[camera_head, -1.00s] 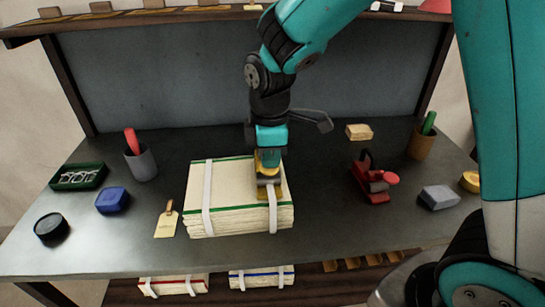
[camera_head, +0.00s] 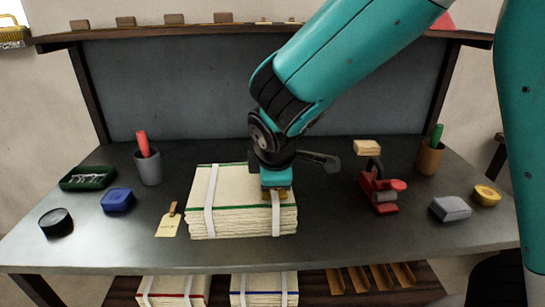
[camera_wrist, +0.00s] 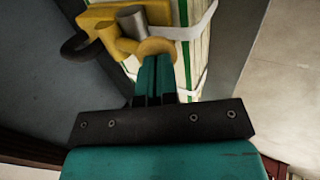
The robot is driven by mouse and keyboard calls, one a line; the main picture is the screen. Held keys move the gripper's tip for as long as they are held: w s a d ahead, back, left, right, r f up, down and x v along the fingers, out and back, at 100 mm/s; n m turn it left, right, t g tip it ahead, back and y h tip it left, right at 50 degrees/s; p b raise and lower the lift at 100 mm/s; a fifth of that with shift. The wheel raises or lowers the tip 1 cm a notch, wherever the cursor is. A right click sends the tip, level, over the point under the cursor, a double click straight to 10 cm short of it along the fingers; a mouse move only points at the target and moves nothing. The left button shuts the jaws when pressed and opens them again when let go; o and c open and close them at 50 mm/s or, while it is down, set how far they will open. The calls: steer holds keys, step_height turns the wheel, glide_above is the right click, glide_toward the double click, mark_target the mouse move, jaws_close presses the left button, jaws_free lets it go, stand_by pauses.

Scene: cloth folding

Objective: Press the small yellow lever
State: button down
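A cloth stack (camera_head: 230,208) with green edges lies on the grey table, bound by two pale straps. A yellow buckle (camera_head: 266,194) sits at the right strap, mostly covered by my gripper in the head view. In the wrist view the yellow buckle (camera_wrist: 100,22) shows a grey cylinder and a small rounded yellow lever (camera_wrist: 156,46). My gripper (camera_wrist: 155,62) has its two teal fingers together, with their tips at this rounded lever. Whether they touch it I cannot tell. In the head view my gripper (camera_head: 276,186) is over the right part of the stack.
A red tool (camera_head: 380,193) and a grey block (camera_head: 450,208) lie right of the stack. A tan tag (camera_head: 168,224), blue box (camera_head: 117,199) and grey cup (camera_head: 148,167) stand left. A shelf (camera_head: 300,32) runs along the back.

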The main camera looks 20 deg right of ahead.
steer(key=shift+r, duration=0.1)
steer(key=shift+r+p, duration=0.75)
steer(key=shift+p, duration=0.15)
steer(key=shift+a+r+p, duration=0.1)
steer(key=shift+r+p, duration=0.4)
steer(key=w+d+r+p+v, duration=0.1)
steer(key=w+p+v, duration=0.1)
steer(key=v, duration=1)
steer(key=shift+r+p, duration=0.5)
